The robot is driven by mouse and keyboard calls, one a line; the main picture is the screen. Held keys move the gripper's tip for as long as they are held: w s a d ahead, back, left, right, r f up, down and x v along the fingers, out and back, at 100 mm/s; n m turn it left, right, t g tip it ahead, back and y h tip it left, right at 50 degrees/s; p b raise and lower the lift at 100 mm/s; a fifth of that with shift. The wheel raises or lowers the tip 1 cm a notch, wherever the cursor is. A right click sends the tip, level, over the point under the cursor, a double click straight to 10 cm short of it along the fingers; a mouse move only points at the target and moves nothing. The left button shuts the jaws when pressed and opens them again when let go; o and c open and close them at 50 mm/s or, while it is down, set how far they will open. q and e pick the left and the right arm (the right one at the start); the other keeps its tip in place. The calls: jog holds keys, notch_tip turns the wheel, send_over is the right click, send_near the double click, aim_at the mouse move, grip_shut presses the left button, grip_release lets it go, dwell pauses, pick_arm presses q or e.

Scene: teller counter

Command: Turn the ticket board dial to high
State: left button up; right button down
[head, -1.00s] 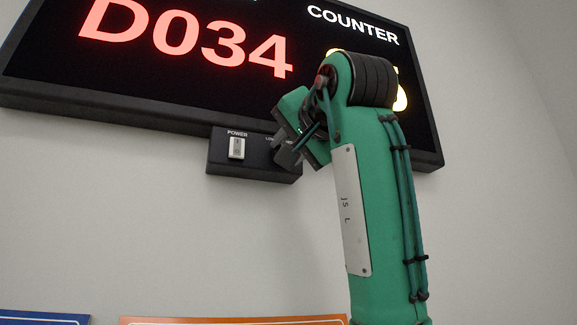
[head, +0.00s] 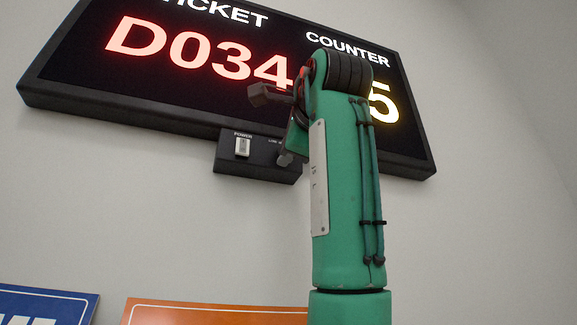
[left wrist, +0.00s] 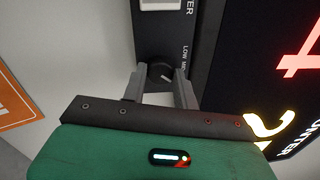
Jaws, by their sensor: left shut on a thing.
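The ticket board (head: 190,75) is a black wall display with lit text. A small dark control box (head: 225,166) hangs under its lower edge. The dial (left wrist: 158,70) is a dark round knob with a pale mark on its face, beside the printed LOW and a partly covered label in the left wrist view. My left gripper (left wrist: 161,78) has its two grey fingers on either side of the dial and is shut on it. In the head view my left gripper (head: 288,158) is at the box's right end, and the arm hides the dial. My right gripper is not in view.
A white POWER switch (head: 242,147) sits on the box, left of the dial. An orange sign (head: 215,314) and a blue sign (head: 45,306) are on the wall below. The wall between them and the box is bare.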

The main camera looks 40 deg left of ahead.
pick_arm(q)
jog(key=shift+m+b, duration=0.55)
jog(key=shift+m, duration=0.85)
jog(key=o, duration=1)
jog(key=shift+c, duration=0.2)
jog(key=shift+d, duration=0.1)
